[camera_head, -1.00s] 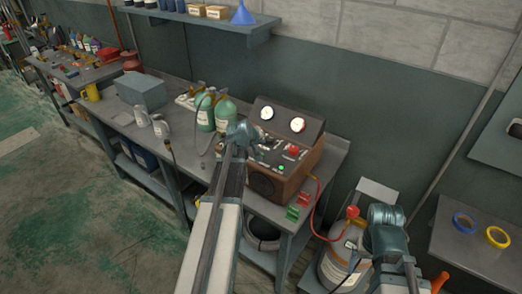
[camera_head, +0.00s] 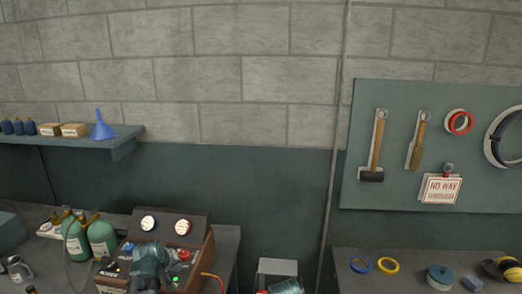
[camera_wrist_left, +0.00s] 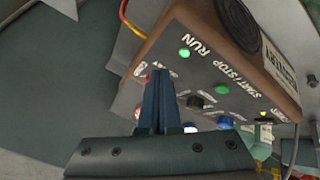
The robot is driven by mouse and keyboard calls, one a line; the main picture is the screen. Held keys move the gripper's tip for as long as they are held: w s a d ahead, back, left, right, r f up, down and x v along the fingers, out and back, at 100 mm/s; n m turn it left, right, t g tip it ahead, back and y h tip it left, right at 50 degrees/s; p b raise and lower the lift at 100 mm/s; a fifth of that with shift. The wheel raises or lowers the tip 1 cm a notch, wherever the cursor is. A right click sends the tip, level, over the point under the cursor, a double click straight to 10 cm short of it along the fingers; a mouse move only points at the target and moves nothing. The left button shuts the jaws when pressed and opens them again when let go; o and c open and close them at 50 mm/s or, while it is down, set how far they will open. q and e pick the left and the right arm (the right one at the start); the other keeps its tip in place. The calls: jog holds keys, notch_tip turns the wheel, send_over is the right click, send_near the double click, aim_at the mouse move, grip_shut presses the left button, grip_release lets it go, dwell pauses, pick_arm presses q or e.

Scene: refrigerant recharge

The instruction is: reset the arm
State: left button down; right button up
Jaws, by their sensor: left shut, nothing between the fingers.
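My left arm's teal wrist (camera_head: 150,262) is low in the head view, in front of the brown recovery machine (camera_head: 198,265) with two round gauges. In the left wrist view my left gripper (camera_wrist_left: 158,75) has its two dark fingers together with nothing between them. It points at the machine's control panel (camera_wrist_left: 208,68), which carries a lit green RUN lamp and a green START/STOP button. I cannot tell whether the fingertips touch the panel. A small teal part of my right arm (camera_head: 287,286) shows at the bottom edge; its fingers are hidden.
Two green gas bottles (camera_head: 102,238) stand left of the machine. A shelf (camera_head: 75,145) holds a blue funnel (camera_head: 102,126) and small boxes.

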pick_arm(q)
jog(key=s+d+f+m+g, duration=0.25)
jog(key=s+d, duration=0.25)
jog(key=d, duration=0.3)
jog(key=s+d+f+m+g, duration=0.1)
jog(key=s+d+m+g, duration=0.15)
jog(key=s+d, duration=0.5)
jog(key=s+d+f+m+g+y+b, duration=0.1)
jog(key=s+d+m+g, duration=0.1)
jog(key=s+d+m, duration=0.3)
jog(key=s+d, duration=0.4)
jog(key=s, duration=0.2)
jog(key=shift+s+d+f+m+y, duration=0.15)
jog(key=shift+s+f+m+y, duration=0.1)
jog(key=shift+f+m+y, duration=0.15)
